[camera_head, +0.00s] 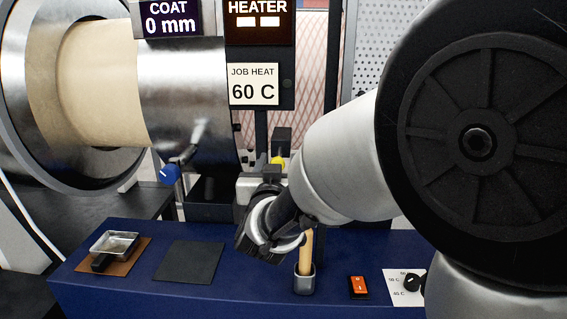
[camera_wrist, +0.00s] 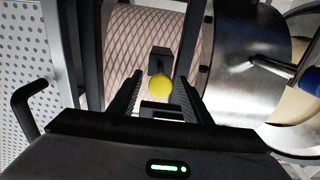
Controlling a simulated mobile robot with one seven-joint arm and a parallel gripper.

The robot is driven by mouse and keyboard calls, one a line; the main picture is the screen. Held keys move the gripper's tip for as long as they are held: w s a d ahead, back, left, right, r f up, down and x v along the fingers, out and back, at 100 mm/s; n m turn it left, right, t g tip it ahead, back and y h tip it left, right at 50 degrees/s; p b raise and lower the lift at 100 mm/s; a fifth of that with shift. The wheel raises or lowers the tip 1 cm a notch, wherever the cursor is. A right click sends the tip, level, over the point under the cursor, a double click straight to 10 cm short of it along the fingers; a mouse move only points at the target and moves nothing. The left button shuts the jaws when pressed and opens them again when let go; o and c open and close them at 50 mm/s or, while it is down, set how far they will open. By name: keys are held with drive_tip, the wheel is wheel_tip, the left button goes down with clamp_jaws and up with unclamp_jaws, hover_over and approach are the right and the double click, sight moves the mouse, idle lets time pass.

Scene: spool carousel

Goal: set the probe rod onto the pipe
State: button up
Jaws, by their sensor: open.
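The pipe (camera_head: 183,85) is a large shiny metal cylinder at the upper left, also at the right of the wrist view (camera_wrist: 240,62). A short metal rod with a blue end (camera_head: 170,172) shows against its lower front; the wrist view shows it too (camera_wrist: 306,76). A yellow ball (camera_wrist: 161,84) with a dark block behind shows between my gripper's fingers in the wrist view; it also peeks out above my wrist in the head view (camera_head: 277,160). I cannot tell which is the probe rod. My gripper (camera_wrist: 159,78) is open, its fingers apart; contact with the ball is unclear.
The blue bench (camera_head: 220,296) holds a metal pan (camera_head: 113,243), a dark mat (camera_head: 189,262), a cup (camera_head: 304,284) with a wooden handle (camera_head: 306,252), an orange switch (camera_head: 358,286) and a dial (camera_head: 412,282).

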clamp_jaws()
drive_tip(key=shift+w+b, duration=0.45)
drive_tip(key=shift+w, duration=1.05)
unclamp_jaws()
drive_tip(key=shift+s, duration=0.1)
drive_tip(key=s, duration=1.7)
drive_tip(key=shift+s+a+b, duration=0.15)
drive_tip(key=shift+a+b, duration=0.1)
drive_tip(key=shift+b, duration=0.15)
